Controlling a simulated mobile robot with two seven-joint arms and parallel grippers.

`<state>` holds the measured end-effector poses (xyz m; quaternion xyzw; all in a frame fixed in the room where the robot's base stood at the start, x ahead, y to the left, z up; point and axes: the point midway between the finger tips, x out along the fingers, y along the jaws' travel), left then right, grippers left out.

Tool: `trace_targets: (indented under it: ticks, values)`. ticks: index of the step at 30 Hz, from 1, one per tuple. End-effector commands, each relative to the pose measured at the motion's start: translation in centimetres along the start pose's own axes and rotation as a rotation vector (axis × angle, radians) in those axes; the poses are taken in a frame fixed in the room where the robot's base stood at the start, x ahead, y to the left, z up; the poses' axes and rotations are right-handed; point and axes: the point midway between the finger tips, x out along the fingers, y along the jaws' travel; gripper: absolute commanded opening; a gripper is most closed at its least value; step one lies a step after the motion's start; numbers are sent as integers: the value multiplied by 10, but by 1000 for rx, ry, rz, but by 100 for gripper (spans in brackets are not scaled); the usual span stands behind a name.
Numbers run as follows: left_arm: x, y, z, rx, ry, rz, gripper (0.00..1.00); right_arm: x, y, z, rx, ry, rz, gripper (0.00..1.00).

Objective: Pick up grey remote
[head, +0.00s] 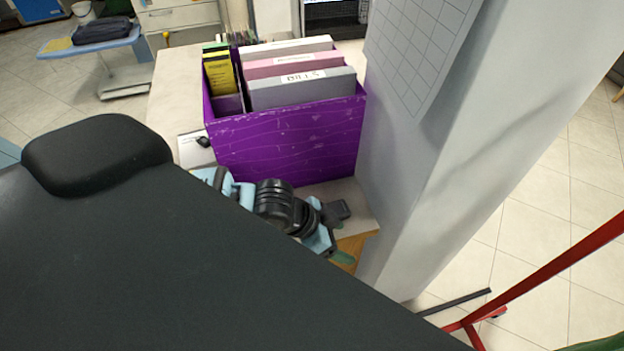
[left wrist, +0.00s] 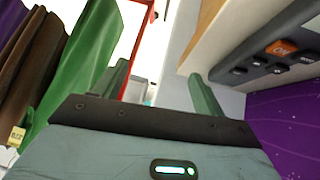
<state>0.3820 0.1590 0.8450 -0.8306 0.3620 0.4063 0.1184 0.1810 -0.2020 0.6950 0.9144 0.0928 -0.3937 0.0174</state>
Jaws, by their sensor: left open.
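The grey remote (left wrist: 275,52) has an orange button and several dark buttons. In the left wrist view it lies on the pale table top at the upper right. In the head view it appears as a dark shape (head: 336,212) at the table's front corner, partly hidden by my left gripper (head: 335,245). In the left wrist view my left gripper (left wrist: 158,78) has its two green fingers spread, with nothing between them. The right-hand finger is close to the table edge, and the remote is beyond it, outside the gap. My right gripper is not in view.
A purple box (head: 285,140) of folders stands on the table (head: 172,95) just behind the remote. A white pillar (head: 450,130) rises close on the right, with a red frame (head: 560,262) beyond. Dark and green garments (left wrist: 75,65) hang at left in the wrist view.

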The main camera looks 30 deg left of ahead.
Motion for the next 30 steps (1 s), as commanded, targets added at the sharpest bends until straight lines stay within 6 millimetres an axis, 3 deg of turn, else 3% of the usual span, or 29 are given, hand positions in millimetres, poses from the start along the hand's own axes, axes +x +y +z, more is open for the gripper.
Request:
trace_targets:
  ticks: [1, 6, 14, 22, 30]
  values:
    - [-12, -16, -1, 17, -41, -23, 71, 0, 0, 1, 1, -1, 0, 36]
    - [-48, -55, 8, 4, -180, -79, 71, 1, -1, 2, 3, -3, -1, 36]
    - [-87, -86, 20, -46, -291, -141, 71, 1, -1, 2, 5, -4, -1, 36]
    - [-90, -89, 22, -56, -305, -147, 71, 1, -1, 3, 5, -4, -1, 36]
    - [-67, -92, 29, -55, -304, -146, 71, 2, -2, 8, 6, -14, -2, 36]
